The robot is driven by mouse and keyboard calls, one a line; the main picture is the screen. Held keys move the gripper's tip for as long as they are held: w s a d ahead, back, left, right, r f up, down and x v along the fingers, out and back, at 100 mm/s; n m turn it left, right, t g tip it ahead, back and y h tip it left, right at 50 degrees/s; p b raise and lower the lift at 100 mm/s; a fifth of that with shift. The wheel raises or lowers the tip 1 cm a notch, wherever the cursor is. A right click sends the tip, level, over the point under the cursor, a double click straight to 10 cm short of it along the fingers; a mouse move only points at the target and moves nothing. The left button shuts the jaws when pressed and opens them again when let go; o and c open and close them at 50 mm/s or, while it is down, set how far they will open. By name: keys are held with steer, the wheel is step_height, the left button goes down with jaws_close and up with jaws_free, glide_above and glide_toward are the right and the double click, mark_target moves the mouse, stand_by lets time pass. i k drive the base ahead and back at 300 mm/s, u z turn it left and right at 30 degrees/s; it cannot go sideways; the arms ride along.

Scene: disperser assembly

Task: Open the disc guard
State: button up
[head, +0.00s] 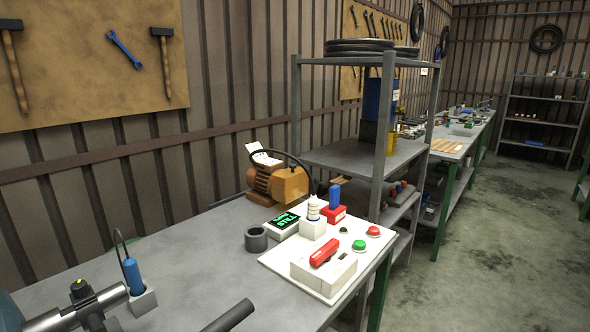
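No part in the head view can be told for certain as the disc guard. A brown-orange motor-like machine (274,183) stands at the back of the near table, with a thin dark hoop (296,160) curving over it. Whether this hoop belongs to a guard cannot be told. A white board (277,263) at the table's right end carries a white box with a red lever (324,252), a small display with green text (285,222), a green button (359,245) and a red button (374,231). My gripper cannot be made out.
A grey ring-like cup (256,239) stands left of the board. A blue-handled tool (132,276) stands in a holder at the front left. A dark rod (230,316) and a metal cylinder (65,317) enter from below. The table's (180,255) middle is clear. A metal shelf (385,155) stands behind.

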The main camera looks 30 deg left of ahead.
mark_target(293, 170)
steer(key=u, duration=1.35)
steer(key=k, duration=0.5)
steer(key=z, duration=0.8)
steer(key=i, duration=1.6)
steer(key=u, duration=0.85)
steer(key=i, duration=0.75)
steer(key=u, duration=0.65)
